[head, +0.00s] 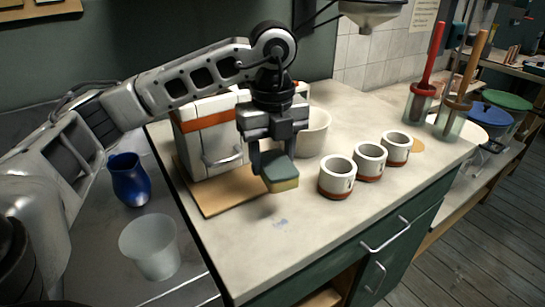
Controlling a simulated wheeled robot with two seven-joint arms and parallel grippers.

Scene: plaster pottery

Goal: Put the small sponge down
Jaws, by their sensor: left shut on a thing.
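The small sponge (281,185) has a dark green top and a yellowish bottom. My left gripper (274,160) points down over the worktop and is shut on the sponge. The sponge appears to be held above the right edge of a tan board (218,201); the exact gap below it is hard to tell. The gripper and wrist hide part of a white box with an orange band (212,140) behind them. My right gripper is not in view.
Three white mugs with red-brown bases (337,178) stand in a row to the right. A whitish bucket (314,134) stands behind the gripper. The front worktop (262,255) is largely clear.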

